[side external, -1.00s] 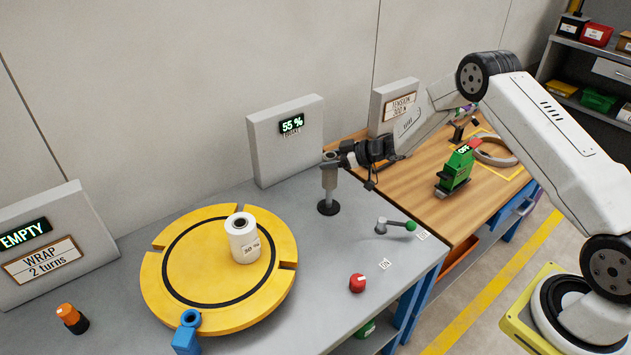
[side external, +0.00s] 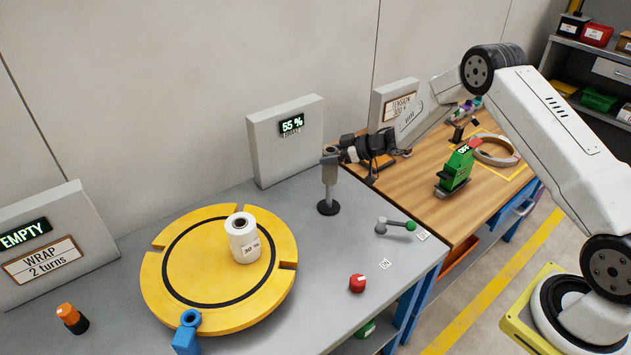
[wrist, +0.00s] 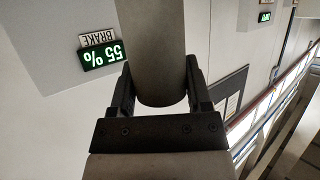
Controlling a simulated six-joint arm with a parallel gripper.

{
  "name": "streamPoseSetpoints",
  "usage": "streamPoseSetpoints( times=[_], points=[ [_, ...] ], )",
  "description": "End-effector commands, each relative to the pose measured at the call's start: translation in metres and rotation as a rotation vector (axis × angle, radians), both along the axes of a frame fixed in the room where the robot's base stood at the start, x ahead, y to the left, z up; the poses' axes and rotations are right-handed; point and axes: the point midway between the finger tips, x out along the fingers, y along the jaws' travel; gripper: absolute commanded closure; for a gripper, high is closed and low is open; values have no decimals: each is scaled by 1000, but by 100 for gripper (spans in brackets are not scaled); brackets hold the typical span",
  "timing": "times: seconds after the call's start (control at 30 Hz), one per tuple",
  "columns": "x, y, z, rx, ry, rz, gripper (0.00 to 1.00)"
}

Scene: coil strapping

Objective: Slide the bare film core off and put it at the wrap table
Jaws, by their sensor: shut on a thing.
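The bare film core (side external: 329,170) is a plain grey tube, upright at the post on the grey bench in the side view. My gripper (side external: 338,154) reaches it from the right, near its upper end, with its jaws shut on it. In the wrist view the core (wrist: 158,50) fills the space between the two black fingers (wrist: 160,95). How far the core still surrounds the spindle is hard to tell. The wrap table (side external: 200,305) is a round yellow disc at the left, with a white film roll (side external: 243,240) standing on it.
A grey box with a 55 % brake display (side external: 291,123) stands behind the post. A lever with a green knob (side external: 410,226) and a red knob (side external: 357,283) are at the right of the bench. A blue clamp (side external: 187,335) sits at the disc's front edge.

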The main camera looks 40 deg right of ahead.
Motion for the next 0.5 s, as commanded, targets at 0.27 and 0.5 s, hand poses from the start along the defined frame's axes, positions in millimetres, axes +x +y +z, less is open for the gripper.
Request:
streamPoseSetpoints(
  times=[0.27, 0.5],
  points=[
    [0, 0, 11, 0, 0, 0, 100],
    [0, 0, 19, 0, 0, 0, 100]
  ],
)
